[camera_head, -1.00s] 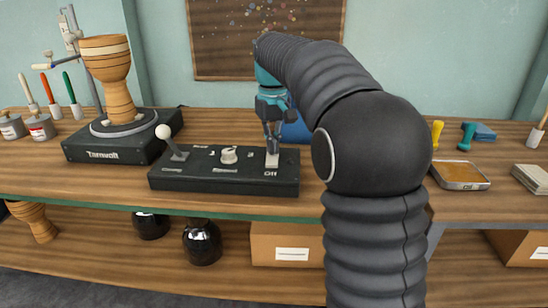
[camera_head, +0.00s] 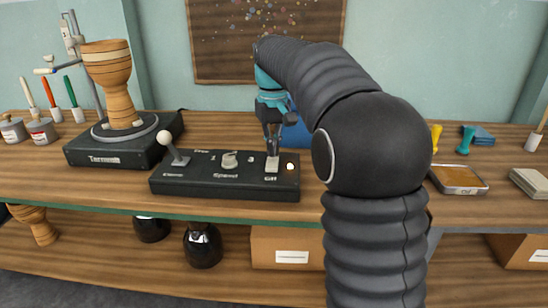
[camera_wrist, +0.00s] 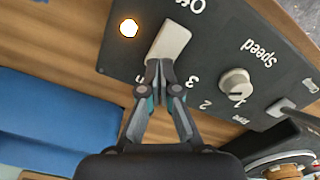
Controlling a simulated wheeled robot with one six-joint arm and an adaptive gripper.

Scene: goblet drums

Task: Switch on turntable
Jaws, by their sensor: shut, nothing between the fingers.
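The turntable (camera_head: 88,152) stands at the left of the bench with a wooden goblet drum (camera_head: 117,95) upright on its disc. The black control box (camera_head: 190,186) lies in front of it and to the right. It has a white-knobbed lever, a speed knob (camera_head: 229,160) and a pale rocker switch (camera_head: 271,166). A small lamp (camera_head: 290,168) beside the switch glows; it also shows in the wrist view (camera_wrist: 129,28). My gripper (camera_head: 272,152) is shut and empty. In the wrist view its fingertips (camera_wrist: 159,66) are at the "On" end of the switch, apparently touching it.
A blue object (camera_head: 298,133) lies behind the box, partly hidden by my arm. Paint tins (camera_head: 42,131) and brushes stand at the far left. A tray (camera_head: 458,179) and stamp-like tools lie at the right. Drums and boxes are on the shelf below.

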